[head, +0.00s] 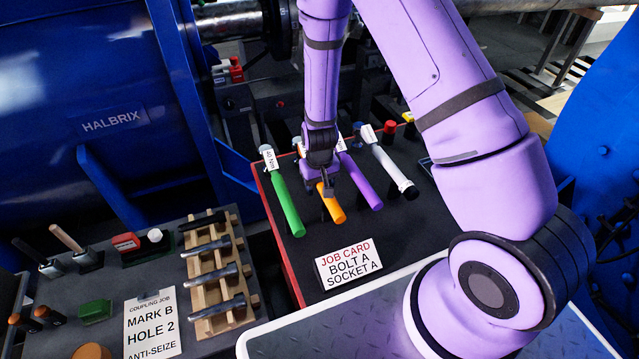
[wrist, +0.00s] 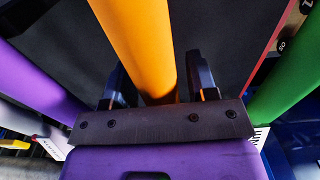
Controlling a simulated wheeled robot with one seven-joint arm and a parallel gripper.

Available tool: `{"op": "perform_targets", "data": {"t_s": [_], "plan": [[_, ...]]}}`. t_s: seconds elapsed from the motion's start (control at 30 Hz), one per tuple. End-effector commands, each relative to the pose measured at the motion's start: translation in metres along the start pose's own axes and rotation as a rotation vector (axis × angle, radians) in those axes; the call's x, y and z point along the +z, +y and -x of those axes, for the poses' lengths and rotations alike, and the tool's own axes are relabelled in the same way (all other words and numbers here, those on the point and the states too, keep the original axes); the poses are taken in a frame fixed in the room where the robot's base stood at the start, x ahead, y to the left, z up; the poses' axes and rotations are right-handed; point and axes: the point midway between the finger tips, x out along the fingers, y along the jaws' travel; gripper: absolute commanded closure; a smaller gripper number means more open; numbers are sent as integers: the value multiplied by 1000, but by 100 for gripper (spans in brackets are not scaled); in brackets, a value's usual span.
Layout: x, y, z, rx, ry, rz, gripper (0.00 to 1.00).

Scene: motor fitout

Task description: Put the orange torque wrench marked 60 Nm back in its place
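The orange torque wrench (head: 334,210) lies on a dark board between a green and a purple wrench. My arm covers most of its upper part in the head view, and its 60 Nm mark cannot be read. My gripper (head: 322,190) is over the orange handle. In the wrist view the orange handle (wrist: 146,45) runs between the two dark fingers of my gripper (wrist: 159,80). A gap shows on each side of the handle, so the fingers are open around it, not closed on it.
The green wrench (head: 284,200) is left of the orange one; the purple (head: 360,183) and white-grey (head: 390,167) wrenches are right. A job card (head: 348,262) reading BOLT A, SOCKET A stands in front. A bolt rack (head: 205,285) and coupling card (head: 152,325) are on the left bench.

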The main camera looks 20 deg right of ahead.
Motion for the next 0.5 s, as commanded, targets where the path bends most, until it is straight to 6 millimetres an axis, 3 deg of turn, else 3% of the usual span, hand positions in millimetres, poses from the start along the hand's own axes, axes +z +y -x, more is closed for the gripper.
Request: {"op": "perform_targets", "data": {"t_s": [0.33,0.5], "plan": [[0,0,1,0,-2,0,38],[0,0,14,0,1,1,38]]}}
